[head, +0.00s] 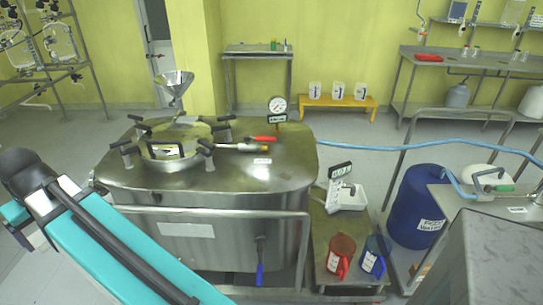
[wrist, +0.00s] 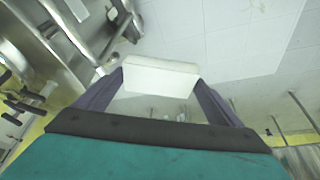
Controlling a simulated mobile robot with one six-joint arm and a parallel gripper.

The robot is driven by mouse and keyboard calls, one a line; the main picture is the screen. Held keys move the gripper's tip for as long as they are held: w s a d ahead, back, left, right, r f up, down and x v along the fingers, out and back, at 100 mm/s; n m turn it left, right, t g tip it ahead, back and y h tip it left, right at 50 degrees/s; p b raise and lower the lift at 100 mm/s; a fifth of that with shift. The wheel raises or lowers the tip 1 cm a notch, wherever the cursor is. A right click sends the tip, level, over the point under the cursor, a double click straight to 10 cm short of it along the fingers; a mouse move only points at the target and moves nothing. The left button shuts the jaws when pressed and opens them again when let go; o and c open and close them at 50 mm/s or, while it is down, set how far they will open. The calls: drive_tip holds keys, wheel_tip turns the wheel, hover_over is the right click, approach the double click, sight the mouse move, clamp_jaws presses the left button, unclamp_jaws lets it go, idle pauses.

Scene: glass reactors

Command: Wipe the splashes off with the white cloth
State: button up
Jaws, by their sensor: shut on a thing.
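In the wrist view my gripper (wrist: 160,84) is shut on the white cloth (wrist: 162,72), which looks like a flat pale block between the two dark fingers. The cloth is held in the air, with grey floor tiles and part of a steel vessel behind it. In the head view the big steel vessel (head: 215,185) stands in the middle, its top shiny. I cannot make out any splashes on it for certain. My teal arm reaches in at the lower left of the head view, and I cannot make out my gripper there.
The vessel lid carries a funnel (head: 174,86), clamps, a gauge (head: 278,106) and a red-handled valve (head: 262,138). A front rail (head: 215,213) runs along the vessel. Red (head: 340,254) and blue (head: 376,254) jugs stand on a low stand at right, near a blue drum (head: 420,205).

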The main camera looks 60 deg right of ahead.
drive_tip(key=s+d+m+g+h+p, duration=0.1)
drive_tip(key=s+d+m+p, duration=0.2)
drive_tip(key=d, duration=0.9)
drive_tip(key=s+d+m+h+p, duration=0.1)
drive_tip(key=s+d+m, duration=0.25)
drive_tip(key=d, duration=0.85)
drive_tip(key=s+d+m+g+h+p, duration=0.15)
drive_tip(key=d+m, duration=0.25)
drive_tip(key=d, duration=0.8)
drive_tip(key=s+d+m+g+p, duration=0.25)
drive_tip(key=s+d+m, duration=0.35)
drive_tip(key=s+d, duration=1)
drive_tip(key=s+d+f+m, duration=0.2)
drive_tip(key=s+d, duration=0.2)
drive_tip(key=s, duration=0.2)
drive_tip(key=s+d+f+m+p, duration=0.1)
drive_tip(key=s+d+f+m, duration=0.1)
drive_tip(key=s+d, duration=0.3)
drive_tip(key=s+f, duration=0.1)
drive_tip(key=s, duration=0.1)
drive_tip(key=shift+s+d+m+g+h, duration=0.15)
drive_tip(key=shift+s+m+g+h, duration=0.15)
drive_tip(key=shift+m+h, duration=0.05)
